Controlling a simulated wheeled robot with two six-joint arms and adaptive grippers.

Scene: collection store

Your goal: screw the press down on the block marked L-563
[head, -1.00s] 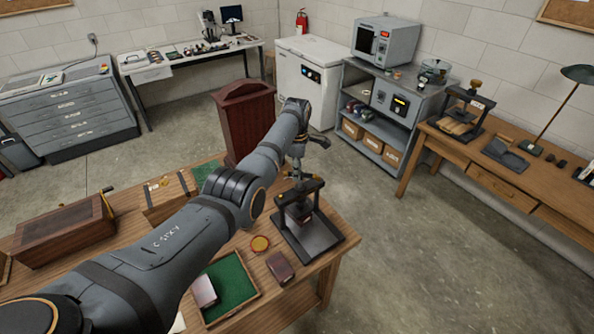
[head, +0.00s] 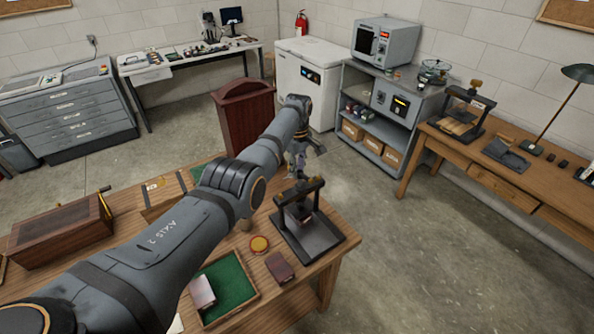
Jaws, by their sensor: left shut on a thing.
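A small dark press (head: 322,238) stands at the right end of the near wooden table. A dark reddish block (head: 297,213) sits on its base under the crossbar; I cannot read any mark on it. My left gripper (head: 299,176) points down over the top of the press and is shut on the press's screw handle, which is mostly hidden by the fingers. Whether the plate touches the block is too small to tell. My right gripper is not in view.
Beside the press are a brown block (head: 280,266), a round amber dish (head: 259,245) and a green-lined tray (head: 231,283) with a pale-topped block. A wooden box (head: 62,236) stands at the left. Another press (head: 466,112) stands on the right-hand bench (head: 500,172).

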